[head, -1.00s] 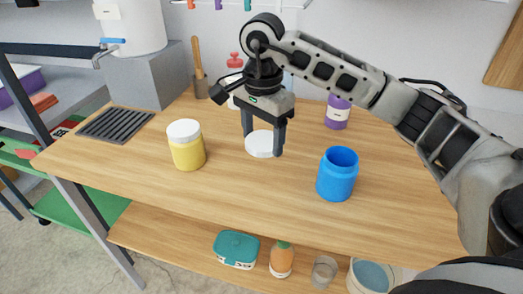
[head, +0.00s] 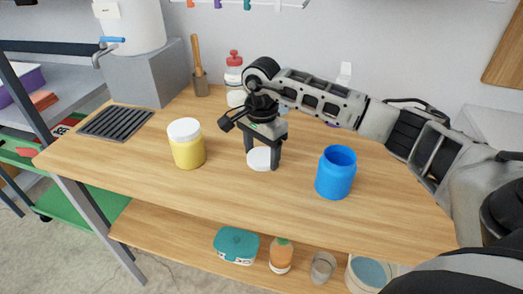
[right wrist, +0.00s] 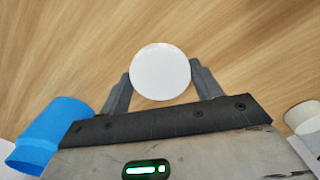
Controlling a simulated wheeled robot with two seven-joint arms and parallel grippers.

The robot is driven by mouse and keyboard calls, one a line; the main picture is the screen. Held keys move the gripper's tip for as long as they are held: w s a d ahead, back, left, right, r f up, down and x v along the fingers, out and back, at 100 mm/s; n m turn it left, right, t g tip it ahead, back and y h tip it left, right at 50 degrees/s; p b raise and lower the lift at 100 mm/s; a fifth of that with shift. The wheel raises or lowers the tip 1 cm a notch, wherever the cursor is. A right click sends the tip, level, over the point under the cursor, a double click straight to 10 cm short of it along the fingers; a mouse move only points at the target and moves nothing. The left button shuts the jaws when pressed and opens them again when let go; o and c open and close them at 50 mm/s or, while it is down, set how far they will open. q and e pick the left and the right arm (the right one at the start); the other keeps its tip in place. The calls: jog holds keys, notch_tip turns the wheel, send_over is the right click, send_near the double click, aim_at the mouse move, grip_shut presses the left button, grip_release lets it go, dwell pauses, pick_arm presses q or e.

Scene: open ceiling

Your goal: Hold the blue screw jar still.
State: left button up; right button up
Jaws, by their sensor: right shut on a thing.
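The blue screw jar (head: 336,174) stands upright on the table, right of my right gripper, with its mouth open and no lid on it. It also shows at the left of the right wrist view (right wrist: 48,135). A round white lid (head: 261,159) is between the fingers of my right gripper (head: 262,161). The right wrist view shows the white lid (right wrist: 160,73) face-on between the fingertips. The gripper is shut on it. I cannot tell if the lid touches the tabletop. My left gripper is not in view; nothing holds the blue jar.
A yellow jar (head: 187,147) with a white lid stands left of the gripper. A red-topped bottle (head: 233,75) and a pot with a wooden handle (head: 200,84) stand behind. A grille (head: 117,122) lies at left. The table's front is clear.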

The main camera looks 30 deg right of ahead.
aim_at(262, 157)
jog(key=o, duration=0.7)
jog(key=shift+f, duration=0.15)
jog(key=shift+c, duration=0.2)
jog(key=o, duration=0.4)
jog(key=shift+r, duration=0.6)
pick_arm(q)
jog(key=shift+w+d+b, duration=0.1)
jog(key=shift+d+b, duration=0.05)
jog(key=shift+b, duration=0.3)
pick_arm(e)
notch_tip(262, 157, up, 11)
jog(key=shift+r, duration=0.15)
